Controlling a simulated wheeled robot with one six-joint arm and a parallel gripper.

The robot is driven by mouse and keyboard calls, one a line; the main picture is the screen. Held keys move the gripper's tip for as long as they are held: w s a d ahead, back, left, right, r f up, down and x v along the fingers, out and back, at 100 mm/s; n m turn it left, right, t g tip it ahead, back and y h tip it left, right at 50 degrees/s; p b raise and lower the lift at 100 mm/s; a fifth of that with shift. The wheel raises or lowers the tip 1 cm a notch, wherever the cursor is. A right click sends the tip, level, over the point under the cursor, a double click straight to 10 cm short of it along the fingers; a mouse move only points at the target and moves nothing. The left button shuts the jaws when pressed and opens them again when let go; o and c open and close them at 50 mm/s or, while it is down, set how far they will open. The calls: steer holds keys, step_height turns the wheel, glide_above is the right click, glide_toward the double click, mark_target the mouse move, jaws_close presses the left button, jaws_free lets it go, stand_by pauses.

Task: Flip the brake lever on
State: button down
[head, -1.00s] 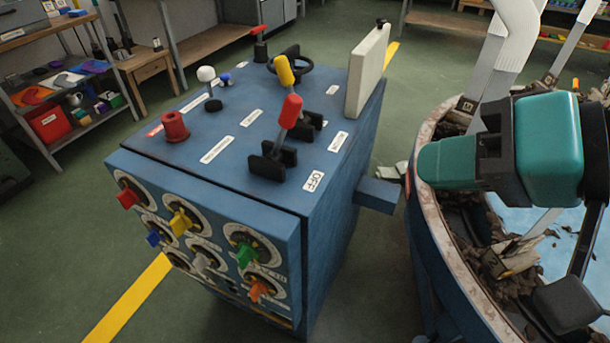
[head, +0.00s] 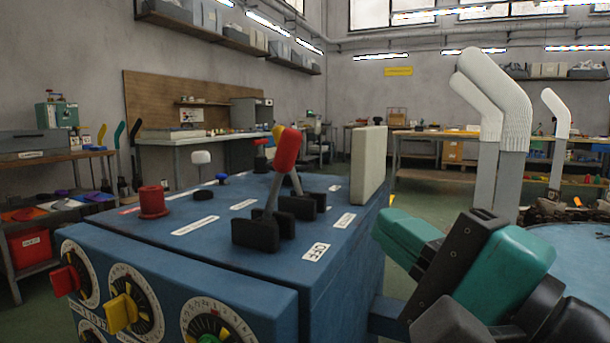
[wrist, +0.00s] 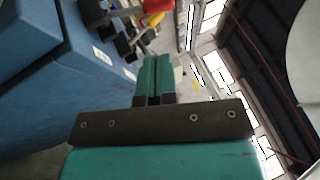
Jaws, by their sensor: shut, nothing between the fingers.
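A red-handled lever (head: 287,150) leans in a black slotted base on the blue console (head: 345,250), beside a label reading OFF (head: 316,252). A yellow-handled lever (head: 277,131) stands just behind it, mostly hidden. I cannot tell from the labels which is the brake lever. My teal gripper (head: 390,236) is shut and empty to the right of the console, apart from both levers. In the wrist view its closed fingers (wrist: 153,72) point toward the red handle (wrist: 157,6) and yellow handle (wrist: 154,20), which show at the top.
A pale upright panel (head: 369,165) stands on the console's back right edge. A red knob (head: 152,201) and a white-topped lever (head: 201,172) sit at left. Dials with coloured knobs (head: 120,312) cover the front.

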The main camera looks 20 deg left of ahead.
mark_target(295, 152)
steer(key=p+x, duration=1)
steer(key=x, duration=0.2)
steer(key=shift+a+r+p, duration=0.2)
steer(key=shift+r+p, duration=0.05)
steer(key=shift+p, duration=0.1)
steer(key=shift+w+a+p, duration=0.5)
steer(key=shift+a+p, duration=0.05)
steer(key=shift+a, duration=0.1)
steer(key=shift+w+r, duration=0.1)
